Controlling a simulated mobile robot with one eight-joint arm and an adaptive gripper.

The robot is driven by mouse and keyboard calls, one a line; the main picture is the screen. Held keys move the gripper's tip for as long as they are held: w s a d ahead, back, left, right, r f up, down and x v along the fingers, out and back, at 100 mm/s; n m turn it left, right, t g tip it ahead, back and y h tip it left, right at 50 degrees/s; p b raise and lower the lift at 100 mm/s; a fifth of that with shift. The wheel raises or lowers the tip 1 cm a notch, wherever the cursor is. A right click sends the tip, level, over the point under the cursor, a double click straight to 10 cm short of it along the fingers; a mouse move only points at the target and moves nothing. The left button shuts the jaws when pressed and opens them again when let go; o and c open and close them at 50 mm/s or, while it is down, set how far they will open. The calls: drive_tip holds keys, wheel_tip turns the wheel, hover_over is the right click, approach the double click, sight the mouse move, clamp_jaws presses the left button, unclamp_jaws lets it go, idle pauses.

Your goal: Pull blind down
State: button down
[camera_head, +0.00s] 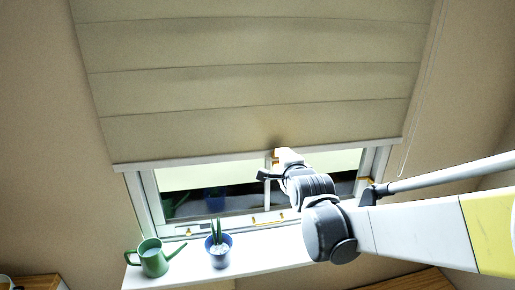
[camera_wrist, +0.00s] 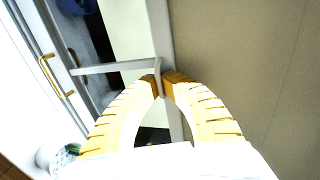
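The beige blind (camera_head: 250,85) hangs in broad folds over the upper part of the window, with a pale bar (camera_head: 190,160) along its lower edge. The lower window stays uncovered. My gripper (camera_head: 275,157) is at the middle of that bar. In the wrist view its two yellow ribbed fingers (camera_wrist: 163,85) come together at the tips, around a thin grey pull (camera_wrist: 158,66) at the blind's lower edge. The blind's cloth (camera_wrist: 235,60) fills the right of that view. My arm hides part of the window's right side in the head view.
On the white sill (camera_head: 190,275) stand a green watering can (camera_head: 153,260) and a blue pot with a plant (camera_head: 219,252), below the blind. The window frame (camera_head: 145,200) has brass fittings. A thin cord (camera_head: 415,110) hangs at the blind's right.

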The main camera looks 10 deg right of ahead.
wheel_tip(320, 180, down, 15)
drive_tip(key=b, duration=0.9)
drive_tip(key=shift+s+r+b, duration=0.15)
drive_tip(key=shift+b, duration=0.2)
drive_tip(key=c, duration=1.6)
unclamp_jaws()
drive_tip(key=v, duration=1.2)
